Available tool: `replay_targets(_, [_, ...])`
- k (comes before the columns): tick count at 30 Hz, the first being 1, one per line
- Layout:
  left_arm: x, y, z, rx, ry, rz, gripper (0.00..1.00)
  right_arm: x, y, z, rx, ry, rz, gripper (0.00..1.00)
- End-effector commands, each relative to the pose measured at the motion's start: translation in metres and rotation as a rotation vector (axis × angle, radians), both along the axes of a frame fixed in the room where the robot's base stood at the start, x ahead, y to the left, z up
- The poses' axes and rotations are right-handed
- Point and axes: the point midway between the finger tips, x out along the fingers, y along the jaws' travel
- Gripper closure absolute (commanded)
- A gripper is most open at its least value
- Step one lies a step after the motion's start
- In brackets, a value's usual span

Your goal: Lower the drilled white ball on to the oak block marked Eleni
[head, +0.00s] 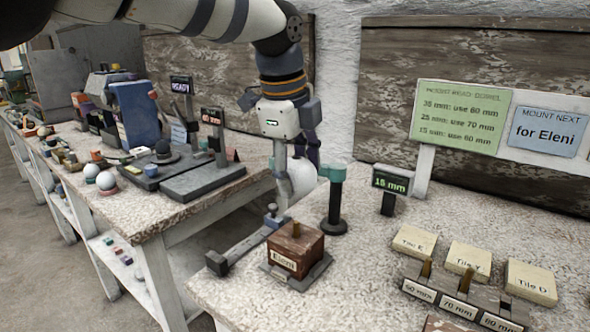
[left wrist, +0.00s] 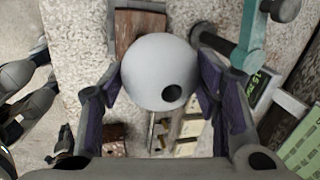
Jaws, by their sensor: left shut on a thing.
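The white ball (head: 303,178) is held in my left gripper (head: 298,172), above the bench and behind the oak block. In the left wrist view the ball (left wrist: 152,72) sits between the two purple finger pads of the gripper (left wrist: 160,88). Its dark drilled hole (left wrist: 172,93) faces toward the camera, low and right of centre. The oak block marked Eleni (head: 295,250) stands on a dark base on the near bench, with a short upright peg (head: 296,229) on top. The ball is apart from the block.
A teal-topped post (head: 334,195) stands close right of the ball. Right of it are a "15 mm" display (head: 390,181), three tiles (head: 467,257) and a rack of labelled pegs (head: 462,300). A second bench (head: 150,205) stands at left.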

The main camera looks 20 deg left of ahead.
Motion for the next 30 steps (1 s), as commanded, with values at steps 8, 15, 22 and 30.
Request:
replay_targets(8, [0.000,0.000,-0.020,0.001,0.000,0.000,0.77,0.003,0.000,0.003,0.000,-0.012,0.000,0.68])
replay_targets(15, [0.000,0.000,-0.042,0.001,-0.001,0.000,0.77,0.003,0.000,0.003,0.001,-0.012,0.000,0.68])
replay_targets(22, [0.000,0.000,-0.047,0.000,-0.003,0.001,0.77,0.003,0.000,0.003,0.001,-0.012,0.000,0.68])
replay_targets(30, [0.000,0.000,-0.047,0.000,-0.002,0.001,0.77,0.003,0.000,0.003,0.000,-0.012,0.000,0.68])
